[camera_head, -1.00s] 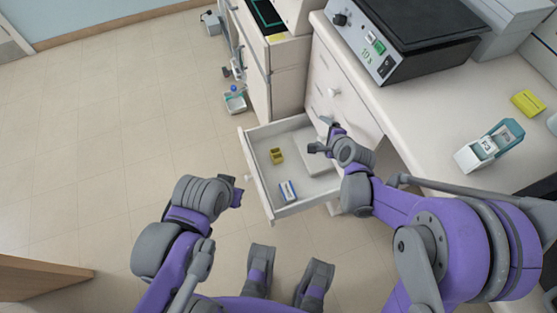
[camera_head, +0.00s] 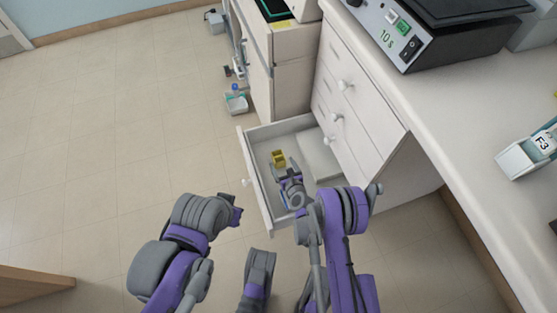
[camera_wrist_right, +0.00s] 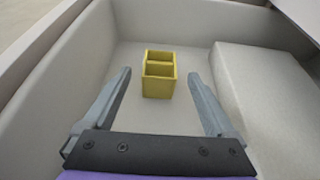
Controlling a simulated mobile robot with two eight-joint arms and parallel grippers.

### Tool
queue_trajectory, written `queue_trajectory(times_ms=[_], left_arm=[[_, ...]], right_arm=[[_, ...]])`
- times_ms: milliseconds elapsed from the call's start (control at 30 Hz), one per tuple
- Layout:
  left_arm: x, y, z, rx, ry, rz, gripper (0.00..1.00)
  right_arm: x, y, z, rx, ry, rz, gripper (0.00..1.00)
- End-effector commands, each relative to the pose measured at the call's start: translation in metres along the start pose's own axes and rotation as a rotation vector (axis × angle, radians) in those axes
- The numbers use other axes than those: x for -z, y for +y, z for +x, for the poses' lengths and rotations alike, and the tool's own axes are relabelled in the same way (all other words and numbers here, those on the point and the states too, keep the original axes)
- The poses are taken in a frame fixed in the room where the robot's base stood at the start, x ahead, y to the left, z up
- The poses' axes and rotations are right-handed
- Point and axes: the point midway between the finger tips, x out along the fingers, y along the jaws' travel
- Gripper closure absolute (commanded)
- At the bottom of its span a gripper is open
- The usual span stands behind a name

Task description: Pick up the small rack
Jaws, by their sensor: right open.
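The small yellow rack (camera_head: 279,158) stands in the open drawer (camera_head: 260,195), near its far end. In the right wrist view the rack (camera_wrist_right: 159,75) has two open compartments and lies ahead of and between the fingers. My right gripper (camera_wrist_right: 160,92) is open and empty, with a finger on either side of the rack's line and no visible contact. In the head view the right gripper (camera_head: 282,173) reaches down into the drawer just in front of the rack. My left gripper (camera_head: 237,212) is left of the drawer, outside it; its finger gap is unclear.
A pale raised block (camera_wrist_right: 255,95) fills the drawer's right side. The drawer walls surround the rack. The cabinet (camera_head: 350,110) and counter stand to the right, with a black-topped device (camera_head: 440,30) and a slide holder (camera_head: 530,155).

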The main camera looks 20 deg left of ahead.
Motion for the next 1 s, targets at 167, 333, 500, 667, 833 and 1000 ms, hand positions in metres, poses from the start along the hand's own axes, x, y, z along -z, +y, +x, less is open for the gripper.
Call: queue_trajectory(times_ms=[167,333,500,667,833,1000], left_arm=[[-0.001,0.0,0.004,0.0,-0.001,0.0,1.0],[-0.002,0.0,0.01,0.0,-0.002,0.0,1.0],[-0.004,0.0,0.017,0.0,-0.002,0.0,1.0],[-0.004,0.0,0.018,0.0,-0.002,0.0,1.0],[-0.004,0.0,0.018,0.0,-0.002,0.0,1.0],[-0.004,0.0,0.018,0.0,-0.002,0.0,1.0]], right_arm=[[0.0,0.0,0.018,0.0,0.0,-0.002,0.09],[-0.002,0.002,0.036,-0.001,0.0,-0.003,0.09],[-0.003,0.003,0.062,0.0,0.0,-0.003,0.09],[-0.004,0.003,0.071,0.0,0.0,-0.003,0.09],[-0.005,0.003,0.071,0.0,0.0,-0.003,0.09],[-0.005,0.003,0.071,0.0,0.0,-0.003,0.34]])
